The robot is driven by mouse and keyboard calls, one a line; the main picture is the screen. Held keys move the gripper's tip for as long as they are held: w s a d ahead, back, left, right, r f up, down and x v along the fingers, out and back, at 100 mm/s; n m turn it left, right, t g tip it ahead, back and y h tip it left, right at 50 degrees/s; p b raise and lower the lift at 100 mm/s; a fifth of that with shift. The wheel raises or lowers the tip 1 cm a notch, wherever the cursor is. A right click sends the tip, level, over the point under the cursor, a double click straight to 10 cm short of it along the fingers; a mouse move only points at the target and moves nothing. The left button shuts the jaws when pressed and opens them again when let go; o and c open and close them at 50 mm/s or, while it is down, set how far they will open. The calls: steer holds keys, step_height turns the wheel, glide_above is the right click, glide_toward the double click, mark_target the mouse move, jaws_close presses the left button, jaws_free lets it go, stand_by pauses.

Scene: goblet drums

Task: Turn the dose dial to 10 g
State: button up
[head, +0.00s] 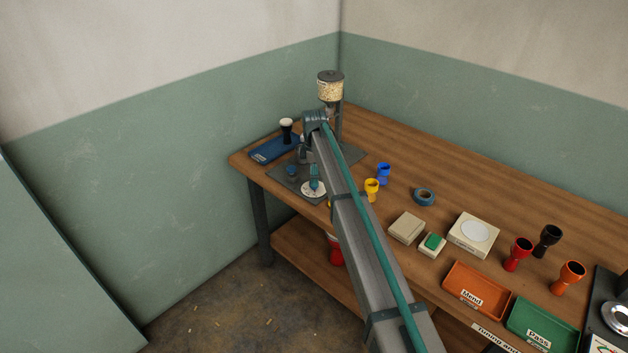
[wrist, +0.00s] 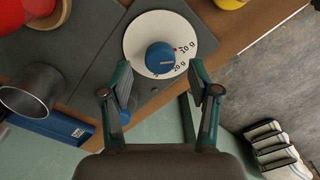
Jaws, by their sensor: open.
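The dose dial is a white disc (wrist: 136,42) with a round blue knob (wrist: 160,57) at its middle, set on a grey plate. A "10 g" mark shows on the disc right of the knob, and another, partly legible mark is below it. The knob's pointer setting cannot be made out. My gripper (wrist: 160,72) is open, with its fingers spread left and right of the knob; I cannot tell whether they touch it. In the head view, my gripper (head: 314,174) is over the white disc (head: 313,193) and hides much of the dial.
A clear hopper (head: 330,88) stands behind my arm. A blue button (head: 291,170) is left of the dial, and a blue mat (head: 264,155) bears a dark drum. Yellow (head: 371,189) and blue (head: 384,173) drums stand to the right. The table's front edge is close to the dial.

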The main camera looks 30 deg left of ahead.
step_height(320, 180, up, 10)
steer(key=shift+f, duration=0.2)
stand_by(0.4)
